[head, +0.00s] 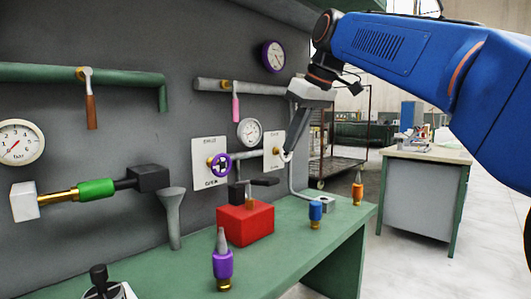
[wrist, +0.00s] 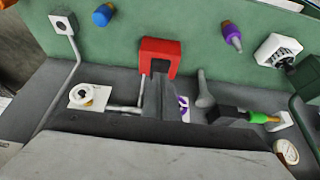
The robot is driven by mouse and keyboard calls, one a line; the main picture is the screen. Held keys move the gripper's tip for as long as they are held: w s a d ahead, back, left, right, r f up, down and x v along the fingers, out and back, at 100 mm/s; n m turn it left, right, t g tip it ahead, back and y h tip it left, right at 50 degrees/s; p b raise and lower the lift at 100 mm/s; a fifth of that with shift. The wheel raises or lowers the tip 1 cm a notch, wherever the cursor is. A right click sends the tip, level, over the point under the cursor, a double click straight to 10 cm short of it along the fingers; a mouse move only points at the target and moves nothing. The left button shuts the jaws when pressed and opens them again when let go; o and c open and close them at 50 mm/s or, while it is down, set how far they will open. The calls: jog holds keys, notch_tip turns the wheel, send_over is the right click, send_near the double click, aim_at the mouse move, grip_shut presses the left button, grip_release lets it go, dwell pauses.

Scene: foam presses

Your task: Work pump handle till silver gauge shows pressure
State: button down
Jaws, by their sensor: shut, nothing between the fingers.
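The silver-rimmed gauge (head: 249,131) hangs on the grey wall in the head view; its needle is too small to read surely. My fingers show in the wrist view (wrist: 158,92).
A purple handwheel (head: 219,165) on a white plate sits left of my gripper. A cream gauge (head: 20,143), purple gauge (head: 274,56) and pink-handled lever (head: 235,106) are on the wall.

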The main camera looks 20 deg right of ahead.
notch_tip(320, 180, up, 5)
jog(key=g+h, duration=0.1)
jog(key=g, duration=0.1)
send_over(266, 179)
jog(key=s+d, duration=0.2)
jog(key=shift+a+r, duration=0.3)
jog(key=shift+r, duration=0.3)
jog(key=x, duration=0.4)
jog(key=s+x, duration=0.1)
jog(key=x, duration=0.3)
jog(key=d+x, duration=0.1)
jog(key=x, duration=0.4)
jog(key=shift+s+f, duration=0.15)
jog(key=shift+f, duration=0.45)
